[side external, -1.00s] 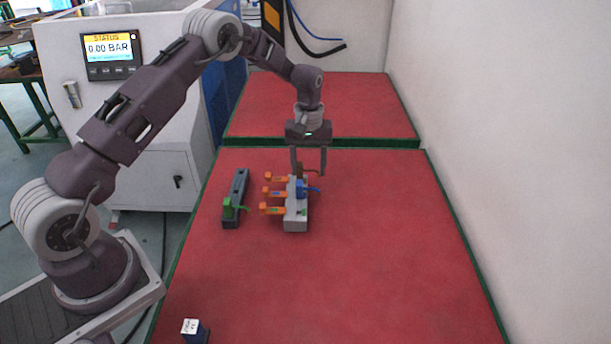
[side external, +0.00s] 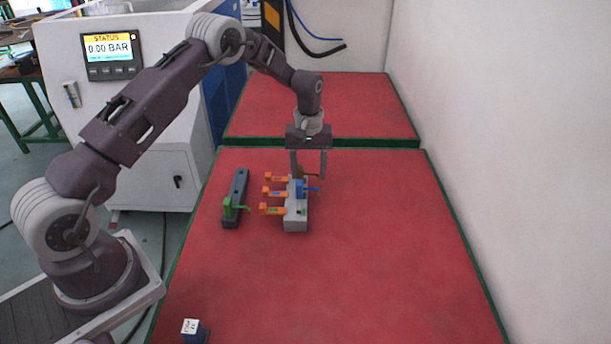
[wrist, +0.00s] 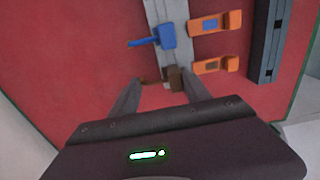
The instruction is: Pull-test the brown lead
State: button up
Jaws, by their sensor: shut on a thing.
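The brown lead (wrist: 173,78) sits at the far end of the grey terminal block (side external: 295,222), with its thin brown end pointing left in the wrist view. My gripper (wrist: 161,79) is shut on the brown lead, one finger at either side of it. In the side view my gripper (side external: 308,176) points down over the block's far end and the brown lead (side external: 299,173) is partly hidden between the fingers. I cannot tell how deep the lead sits in the block.
A blue lead (side external: 300,189) sits in the block beside the brown one. Orange levers (side external: 272,210) stick out on the block's left. A dark block (side external: 238,187) with a green lead (side external: 228,206) stands further left. A small white-topped cube (side external: 191,328) is near the front. The red table's right side is clear.

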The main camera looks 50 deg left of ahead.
jog(key=o, duration=1.6)
jog(key=shift+r, duration=3.5)
